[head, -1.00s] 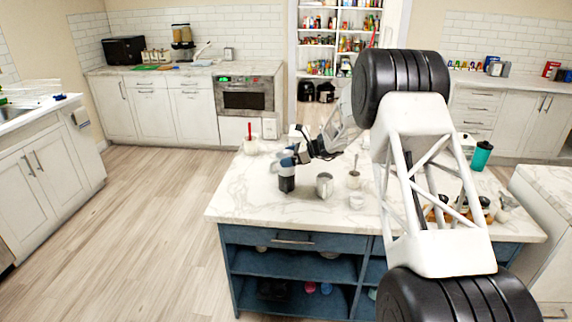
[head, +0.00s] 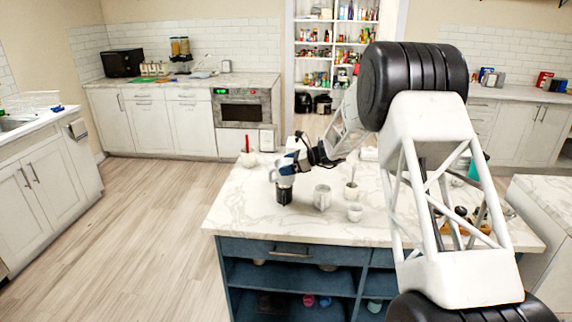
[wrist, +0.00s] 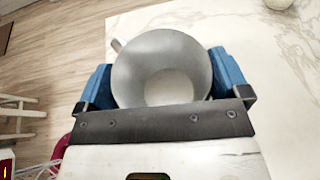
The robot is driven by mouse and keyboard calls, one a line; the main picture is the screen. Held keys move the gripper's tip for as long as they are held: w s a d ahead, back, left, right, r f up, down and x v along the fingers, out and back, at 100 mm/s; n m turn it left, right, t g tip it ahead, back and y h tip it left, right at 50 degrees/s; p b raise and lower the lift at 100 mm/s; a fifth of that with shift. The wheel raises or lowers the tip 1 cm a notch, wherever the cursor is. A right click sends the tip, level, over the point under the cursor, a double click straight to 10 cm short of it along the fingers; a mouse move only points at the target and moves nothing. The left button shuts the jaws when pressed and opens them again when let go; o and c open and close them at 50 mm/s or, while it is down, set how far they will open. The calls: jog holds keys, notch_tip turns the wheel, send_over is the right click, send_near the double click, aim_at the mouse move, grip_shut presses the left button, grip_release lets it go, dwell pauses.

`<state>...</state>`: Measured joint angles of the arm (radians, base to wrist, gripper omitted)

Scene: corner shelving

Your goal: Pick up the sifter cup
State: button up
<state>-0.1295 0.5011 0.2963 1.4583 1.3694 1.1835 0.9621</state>
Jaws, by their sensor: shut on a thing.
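The sifter cup is a grey metal cup with an open top and a small handle at its left in the wrist view (wrist: 165,62). My gripper (wrist: 168,85) is shut on it, with a blue finger on each side of its wall. I cannot tell whether the cup's base touches the counter.
On the marble island counter (head: 240,212), a metal mug (head: 322,198) stands just right of the held cup. A small white cup (head: 355,213) and a pot with a spoon (head: 351,191) are further right. A white pot with a red utensil (head: 248,158) is behind. The counter's front left is clear.

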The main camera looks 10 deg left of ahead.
jog(key=s+d+r, duration=0.1)
jog(key=s+d, duration=0.2)
jog(key=s, duration=0.8)
jog(key=shift+s+d, duration=0.2)
jog(key=shift+s, duration=0.2)
jog(key=shift+a, duration=0.1)
